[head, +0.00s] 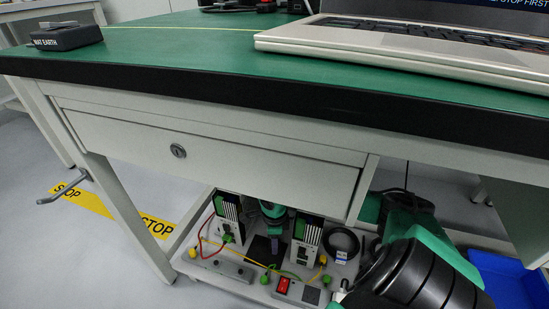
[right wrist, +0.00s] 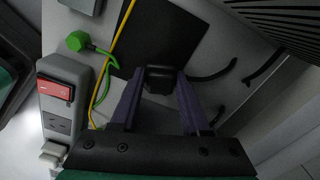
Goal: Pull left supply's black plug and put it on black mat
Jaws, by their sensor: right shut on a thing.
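My right gripper (head: 274,236) is under the drawer, between the left supply (head: 228,216) and the right supply (head: 306,238). In the right wrist view its purple fingers (right wrist: 159,98) are shut on a black plug (right wrist: 160,78). The plug shows in front of the near part of the black mat (right wrist: 145,40); I cannot tell whether it touches the mat. The mat also shows in the head view (head: 259,250), partly hidden. The plug is too small to make out in the head view. My left gripper is not in view.
A power strip with a red switch (right wrist: 57,90) and a green plug (right wrist: 78,41) lie beside the mat; a yellow cable (right wrist: 110,65) runs along its edge. The drawer (head: 200,150) hangs above. A coiled black cable (head: 341,245) and blue bin (head: 505,280) are to the right.

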